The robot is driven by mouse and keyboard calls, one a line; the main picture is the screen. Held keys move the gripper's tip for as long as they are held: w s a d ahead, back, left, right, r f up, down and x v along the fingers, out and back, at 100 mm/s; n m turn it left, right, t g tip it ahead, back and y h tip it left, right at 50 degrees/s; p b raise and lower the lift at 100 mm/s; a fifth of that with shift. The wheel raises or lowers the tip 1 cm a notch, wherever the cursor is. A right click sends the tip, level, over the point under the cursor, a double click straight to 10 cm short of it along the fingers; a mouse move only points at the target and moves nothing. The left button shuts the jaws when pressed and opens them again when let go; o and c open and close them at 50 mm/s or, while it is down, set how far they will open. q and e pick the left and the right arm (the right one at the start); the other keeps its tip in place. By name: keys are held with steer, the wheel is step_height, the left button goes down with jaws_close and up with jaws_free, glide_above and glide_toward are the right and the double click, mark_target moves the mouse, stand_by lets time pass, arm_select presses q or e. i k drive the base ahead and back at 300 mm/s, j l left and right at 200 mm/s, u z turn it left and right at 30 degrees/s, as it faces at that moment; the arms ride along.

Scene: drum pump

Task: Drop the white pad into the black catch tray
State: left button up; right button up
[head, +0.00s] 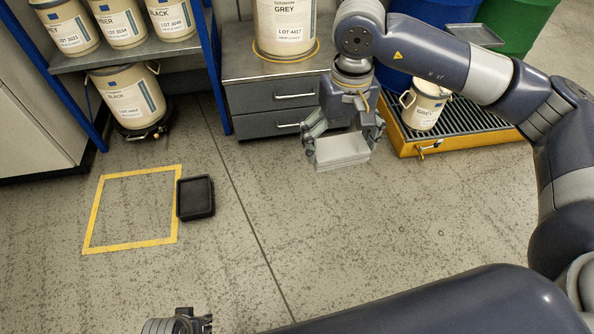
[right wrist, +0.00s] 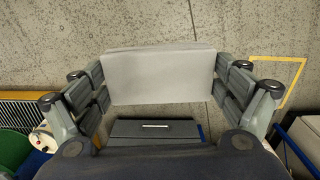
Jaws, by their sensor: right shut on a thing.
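The white pad (head: 342,151) is a pale, flat block held level in the air by my right gripper (head: 343,140), in front of the grey drawer cabinet. In the right wrist view the pad (right wrist: 160,75) spans the gap between the two fingers (right wrist: 160,95), which press on its short ends. The black catch tray (head: 196,197) lies on the floor at the right edge of a yellow taped square, left of my right gripper and apart from it. My left gripper (head: 180,322) shows only partly at the bottom edge; its jaws are unclear.
The yellow taped square (head: 131,246) is empty. A drawer cabinet (head: 270,97) carries a grey-labelled drum (head: 285,25). A yellow spill pallet (head: 465,143) holds a small pail (head: 425,105). Shelves with drums (head: 120,22) stand at the back left. The middle floor is clear.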

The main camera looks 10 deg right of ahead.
mark_target(198, 197)
steer(key=i, duration=0.45)
steer(key=i+l+u, duration=0.15)
steer(key=i+u, duration=0.15)
steer(key=i, duration=0.2)
steer(key=i+l+u, duration=0.3)
steer(key=i, duration=0.2)
